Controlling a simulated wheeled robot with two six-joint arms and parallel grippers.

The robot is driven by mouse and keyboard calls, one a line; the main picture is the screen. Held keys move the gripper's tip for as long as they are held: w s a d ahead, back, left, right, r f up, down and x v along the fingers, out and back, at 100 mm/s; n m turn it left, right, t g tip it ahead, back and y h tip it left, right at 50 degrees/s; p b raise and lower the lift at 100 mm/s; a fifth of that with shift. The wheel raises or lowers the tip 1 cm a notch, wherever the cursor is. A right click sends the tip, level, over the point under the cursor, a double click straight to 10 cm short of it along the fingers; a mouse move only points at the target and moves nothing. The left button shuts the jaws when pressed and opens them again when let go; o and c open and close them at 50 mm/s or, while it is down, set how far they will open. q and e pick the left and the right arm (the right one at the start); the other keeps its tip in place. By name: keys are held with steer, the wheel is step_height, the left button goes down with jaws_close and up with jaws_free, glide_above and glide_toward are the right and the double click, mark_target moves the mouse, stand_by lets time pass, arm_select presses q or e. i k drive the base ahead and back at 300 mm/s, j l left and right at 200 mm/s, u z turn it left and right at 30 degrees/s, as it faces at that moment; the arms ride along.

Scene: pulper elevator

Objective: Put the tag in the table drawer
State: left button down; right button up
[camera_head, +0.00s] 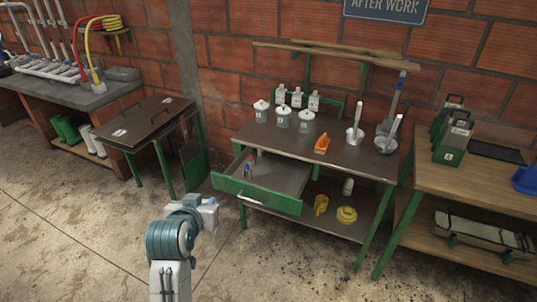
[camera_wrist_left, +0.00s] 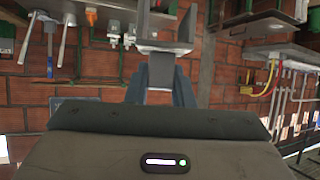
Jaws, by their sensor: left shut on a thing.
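The work table (camera_head: 345,158) has a green-fronted drawer (camera_head: 257,195) pulled open at its left. A small upright item with red and blue (camera_head: 249,166) shows in the drawer; the drawer floor is otherwise mostly bare. My left gripper (camera_head: 211,203) is just left of and in front of the drawer front, outside the drawer. In the left wrist view its fingers (camera_wrist_left: 163,85) are shut on a pale grey piece (camera_wrist_left: 163,46), apparently the tag; its face cannot be read. My right gripper is out of view.
Lidded jars (camera_head: 283,118), bottles, an orange scoop (camera_head: 321,144) and mortars (camera_head: 355,136) stand on the table. A dark stand (camera_head: 145,122) is at left, a wooden bench (camera_head: 480,180) at right. The floor in front is clear.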

mark_target(270, 173)
steer(key=i+l+u, duration=0.45)
steer(key=i+l, duration=1.1)
steer(key=l, duration=0.15)
steer(key=i+l+u, duration=0.15)
steer(key=i+l, duration=0.15)
steer(key=l, duration=0.25)
